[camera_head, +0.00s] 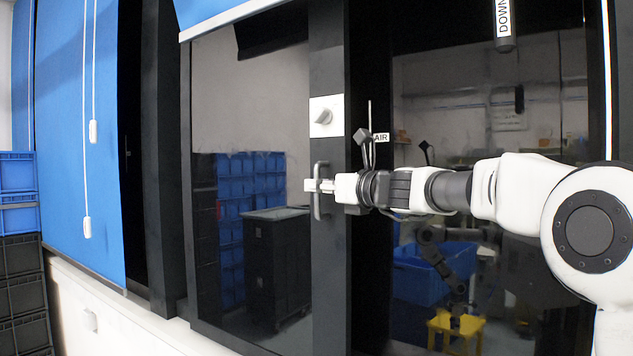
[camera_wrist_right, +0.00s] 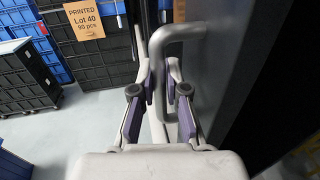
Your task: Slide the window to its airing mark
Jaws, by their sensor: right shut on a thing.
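The sliding window (camera_head: 248,220) is a dark-framed glass pane in the middle left of the head view. Its right frame bears a grey bar handle (camera_head: 317,208), which also shows in the right wrist view (camera_wrist_right: 176,32). A white lock plate with a grey knob (camera_head: 324,117) sits above the handle. My right gripper (camera_head: 312,186) is shut on the handle's upright bar; its fingers (camera_wrist_right: 166,92) stand on both sides of the bar. A thin light vertical line and a small "AIR" label (camera_head: 380,137) are just right of the window's frame. My left gripper is not in view.
A blue blind (camera_head: 70,120) with two pull cords hangs at left, beside stacked blue and black crates (camera_head: 18,245). A sign reading "PRINTED Lot 40" (camera_wrist_right: 84,19) is on black crates.

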